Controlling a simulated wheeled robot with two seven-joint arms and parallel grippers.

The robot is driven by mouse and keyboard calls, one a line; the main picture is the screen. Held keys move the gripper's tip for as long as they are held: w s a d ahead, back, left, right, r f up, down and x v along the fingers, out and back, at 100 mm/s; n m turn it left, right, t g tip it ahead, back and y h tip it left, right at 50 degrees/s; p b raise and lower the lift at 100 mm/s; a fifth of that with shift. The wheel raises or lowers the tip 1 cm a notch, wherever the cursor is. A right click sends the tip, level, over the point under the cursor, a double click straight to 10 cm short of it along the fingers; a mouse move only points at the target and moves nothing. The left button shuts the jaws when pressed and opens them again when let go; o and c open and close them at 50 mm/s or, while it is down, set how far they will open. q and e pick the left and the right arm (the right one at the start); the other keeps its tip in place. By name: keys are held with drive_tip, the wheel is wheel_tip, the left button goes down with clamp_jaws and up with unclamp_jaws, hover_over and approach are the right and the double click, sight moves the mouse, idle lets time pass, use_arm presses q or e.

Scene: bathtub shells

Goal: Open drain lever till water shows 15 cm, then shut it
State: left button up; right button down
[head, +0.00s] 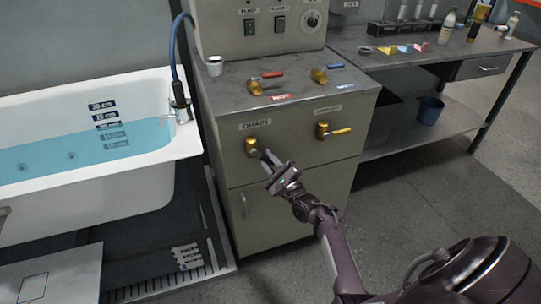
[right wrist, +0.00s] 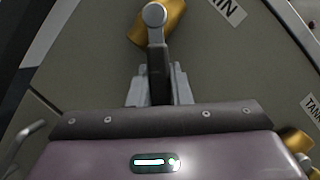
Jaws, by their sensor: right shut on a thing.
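The drain valve (head: 251,147) is a brass fitting below the DRAIN label (head: 255,123) on the cabinet front. My right gripper (head: 270,160) is at this valve, shut on its lever. In the right wrist view the lever (right wrist: 157,55) is a dark bar with a rounded grey end, in front of the brass body (right wrist: 172,22), between my fingers (right wrist: 156,85). The white bathtub (head: 140,165) holds blue water (head: 60,152). The waterline is near the third depth label from the top; the two lower labels are under water. My left gripper is not in view.
A workbench (head: 430,52) stands at the right.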

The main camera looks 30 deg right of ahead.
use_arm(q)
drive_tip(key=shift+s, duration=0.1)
use_arm(e)
drive_tip(key=shift+a+f+m, duration=0.25)
drive_tip(key=shift+m, duration=0.45)
drive_tip(key=shift+h, duration=0.3)
drive_tip(key=c, duration=1.3)
unclamp_jaws()
drive_tip(key=shift+s+f, duration=0.15)
drive_tip(key=shift+s, duration=0.15)
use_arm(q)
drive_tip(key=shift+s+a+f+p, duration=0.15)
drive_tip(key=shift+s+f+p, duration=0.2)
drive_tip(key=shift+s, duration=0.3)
use_arm(e)
drive_tip(key=v, duration=0.7)
drive_tip(key=shift+f, duration=0.15)
